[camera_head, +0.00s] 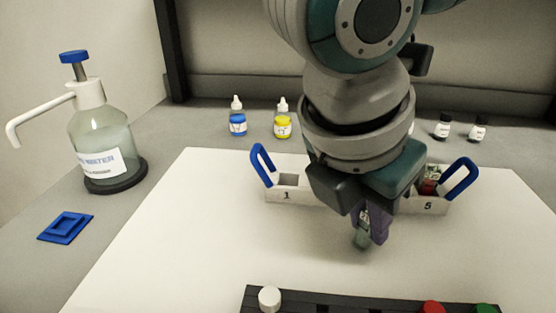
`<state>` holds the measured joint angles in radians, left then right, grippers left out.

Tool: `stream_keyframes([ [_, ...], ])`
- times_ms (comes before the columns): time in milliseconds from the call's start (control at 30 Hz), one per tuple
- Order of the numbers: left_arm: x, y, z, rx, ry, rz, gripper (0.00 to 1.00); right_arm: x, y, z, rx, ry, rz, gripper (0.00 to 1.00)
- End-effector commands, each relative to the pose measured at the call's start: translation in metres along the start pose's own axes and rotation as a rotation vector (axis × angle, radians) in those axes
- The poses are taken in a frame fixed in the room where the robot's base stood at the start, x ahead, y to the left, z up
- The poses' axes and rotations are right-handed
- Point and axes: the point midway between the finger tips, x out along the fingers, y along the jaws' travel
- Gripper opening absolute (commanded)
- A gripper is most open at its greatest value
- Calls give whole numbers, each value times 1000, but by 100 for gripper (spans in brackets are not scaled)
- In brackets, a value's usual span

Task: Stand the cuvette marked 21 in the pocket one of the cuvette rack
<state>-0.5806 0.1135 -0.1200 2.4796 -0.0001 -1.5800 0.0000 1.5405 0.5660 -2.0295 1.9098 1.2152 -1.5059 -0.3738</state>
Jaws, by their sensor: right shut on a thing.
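The cuvette rack (300,194) is a white block with blue handles at both ends, standing at the back of the white mat. Pocket one (289,180), above the printed 1, looks empty. My right gripper (368,228) points down in front of the rack's middle and is shut on a small greenish clear cuvette (362,238). The cuvette hangs slightly tilted, and no marking on it can be read. My right arm hides the middle pockets. A cuvette with red contents (430,181) stands in the rack near the printed 5. My left gripper is not in view.
A dark rack (340,304) with white, red and green caps lies along the front edge. A wash bottle (100,135) and blue square piece (66,227) are at left. Dropper bottles (238,122) and small vials (442,128) stand behind. The mat's left part is clear.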

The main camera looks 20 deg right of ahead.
Motion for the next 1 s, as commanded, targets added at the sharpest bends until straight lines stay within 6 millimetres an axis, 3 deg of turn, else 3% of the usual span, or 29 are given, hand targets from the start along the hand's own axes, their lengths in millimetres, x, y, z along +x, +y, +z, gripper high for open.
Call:
stream_keyframes([
  [33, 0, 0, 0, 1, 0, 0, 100, 2, 0, -1, -1, 1, -2, 0],
  [67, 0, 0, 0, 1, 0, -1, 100, 1, 0, -1, -1, 1, -1, 22],
  [300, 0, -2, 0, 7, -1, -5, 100, 1, 0, -1, -1, 0, 0, 49],
  [633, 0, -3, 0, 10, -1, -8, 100, -4, 1, 1, 0, 0, 3, 49],
  [767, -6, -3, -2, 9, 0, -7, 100, -26, 1, 1, -2, 2, 3, 49],
  [1000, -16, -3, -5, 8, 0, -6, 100, -81, 1, 1, -2, 2, 5, 49],
])
